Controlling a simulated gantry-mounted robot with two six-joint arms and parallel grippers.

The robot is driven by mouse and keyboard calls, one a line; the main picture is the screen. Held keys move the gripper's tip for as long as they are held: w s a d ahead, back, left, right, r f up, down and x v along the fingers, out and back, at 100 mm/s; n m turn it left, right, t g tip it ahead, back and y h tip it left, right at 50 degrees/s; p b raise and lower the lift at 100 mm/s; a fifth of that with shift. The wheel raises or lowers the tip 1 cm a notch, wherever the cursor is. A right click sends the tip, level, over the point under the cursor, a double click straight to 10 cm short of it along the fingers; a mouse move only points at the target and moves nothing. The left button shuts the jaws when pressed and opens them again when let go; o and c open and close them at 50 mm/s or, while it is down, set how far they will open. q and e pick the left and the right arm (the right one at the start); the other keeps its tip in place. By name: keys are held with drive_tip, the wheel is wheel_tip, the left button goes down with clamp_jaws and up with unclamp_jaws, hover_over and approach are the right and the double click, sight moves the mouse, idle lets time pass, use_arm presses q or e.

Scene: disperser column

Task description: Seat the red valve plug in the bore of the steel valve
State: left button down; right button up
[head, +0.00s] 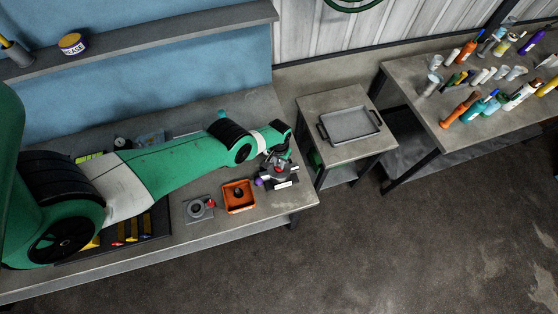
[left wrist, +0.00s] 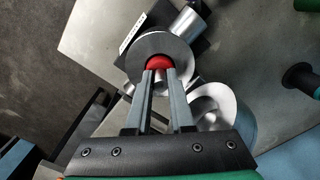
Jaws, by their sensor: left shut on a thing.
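The steel valve (left wrist: 165,44) shows in the left wrist view as a round metal flange with cylindrical ports, on a dark block with a white label. In the head view the valve (head: 282,181) stands near the right end of the workbench, partly hidden by my left gripper (head: 279,165). My left gripper's fingers (left wrist: 160,76) are shut on the red valve plug (left wrist: 159,62). The plug lines up over the middle of the flange in the wrist view. The bore is hidden behind it, and I cannot tell how deep the plug sits. My right gripper is in neither view.
A side table holds a grey tray (head: 351,125). Bottles and tools crowd the far right table (head: 458,143). The bench's front right corner is bare.

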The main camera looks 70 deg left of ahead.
use_arm(q)
drive_tip(key=shift+f, duration=0.85)
drive_tip(key=shift+r, duration=0.15)
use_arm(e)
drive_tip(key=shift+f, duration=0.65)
use_arm(q)
drive_tip(key=c, duration=0.8)
unclamp_jaws()
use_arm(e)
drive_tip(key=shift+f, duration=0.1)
